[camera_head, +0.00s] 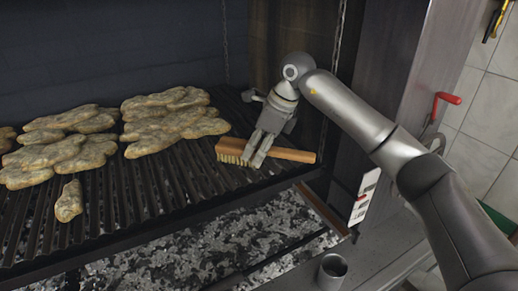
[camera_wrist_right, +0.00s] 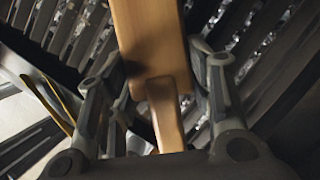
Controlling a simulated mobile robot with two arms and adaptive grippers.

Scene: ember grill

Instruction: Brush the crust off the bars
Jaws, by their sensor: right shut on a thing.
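A wooden brush (camera_head: 292,154) with pale bristles is at the right end of the dark grill bars (camera_head: 122,198). My right gripper (camera_head: 258,155) is shut on the brush, its fingers either side of the wood. In the right wrist view the brush (camera_wrist_right: 150,40) runs up between the fingers (camera_wrist_right: 160,100). The bristles are low at the bars; I cannot tell if they touch. Lumpy tan crust lies on the bars in a right pile (camera_head: 168,120), a left pile (camera_head: 58,150) and a small separate piece (camera_head: 69,201) near the front. My left gripper is not in view.
Grey ash and embers (camera_head: 215,240) lie below the bars. Chains (camera_head: 339,38) hang at the grill's right side. A red-handled crank (camera_head: 446,98) sticks out from the right post. A metal cup (camera_head: 332,271) stands at the front. The bars between the brush and the front piece are bare.

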